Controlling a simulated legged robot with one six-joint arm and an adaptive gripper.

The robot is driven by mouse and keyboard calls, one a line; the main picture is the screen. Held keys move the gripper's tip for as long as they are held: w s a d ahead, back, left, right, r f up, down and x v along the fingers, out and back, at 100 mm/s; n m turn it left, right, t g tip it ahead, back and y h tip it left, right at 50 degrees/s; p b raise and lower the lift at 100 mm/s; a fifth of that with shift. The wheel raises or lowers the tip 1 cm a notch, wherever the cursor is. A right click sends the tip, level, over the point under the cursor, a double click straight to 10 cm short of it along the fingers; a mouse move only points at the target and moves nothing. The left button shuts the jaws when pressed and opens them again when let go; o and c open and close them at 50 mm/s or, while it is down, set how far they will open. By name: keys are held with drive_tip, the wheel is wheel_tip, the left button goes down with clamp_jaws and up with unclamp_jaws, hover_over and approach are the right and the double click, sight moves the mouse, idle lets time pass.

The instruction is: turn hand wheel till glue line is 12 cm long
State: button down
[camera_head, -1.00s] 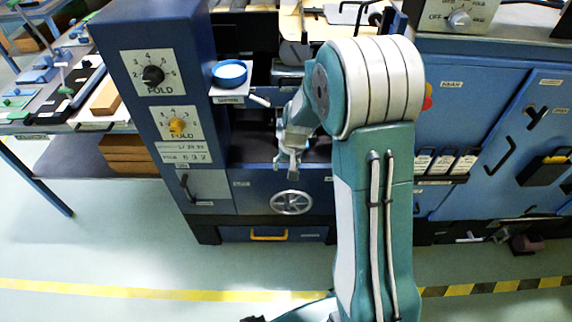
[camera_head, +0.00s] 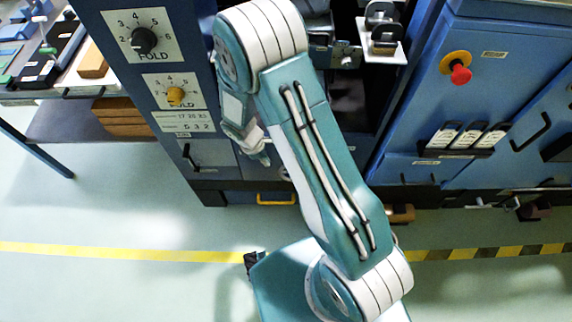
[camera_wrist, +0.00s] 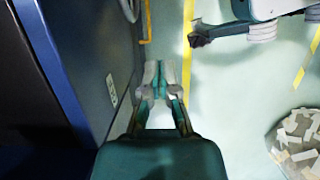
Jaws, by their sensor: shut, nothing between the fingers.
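My gripper (camera_head: 262,152) hangs in front of the blue machine (camera_head: 225,178), below my bent forearm. In the wrist view my gripper (camera_wrist: 160,72) has its fingers together, with nothing between them, over pale floor. The hand wheel is hidden behind my arm in the head view. In the wrist view a curved dark rim, apparently the hand wheel (camera_wrist: 129,9), shows at the top edge, beyond the fingertips and apart from them. No glue line can be made out in either view.
Fold dials (camera_head: 143,40) sit on the machine's left front. A yellow drawer handle (camera_head: 275,199) is low down. A red button (camera_head: 460,74) is on the right cabinet. In the wrist view, a scrap-filled container (camera_wrist: 298,145) stands at right. Floor in front is open.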

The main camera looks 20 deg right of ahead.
drive_tip(key=s+d+f, duration=0.2)
drive_tip(key=d+f, duration=0.4)
drive_tip(key=f, duration=0.3)
drive_tip(key=shift+s+d+f, duration=0.15)
drive_tip(key=shift+d, duration=0.15)
drive_tip(key=shift+s+d+y, duration=0.1)
drive_tip(key=shift+d+y, duration=0.1)
drive_tip(key=shift+y, duration=0.2)
drive_tip(key=shift+s+d+r+y, duration=0.1)
drive_tip(key=shift+d+r+y, duration=0.2)
drive_tip(key=shift+d+r, duration=0.1)
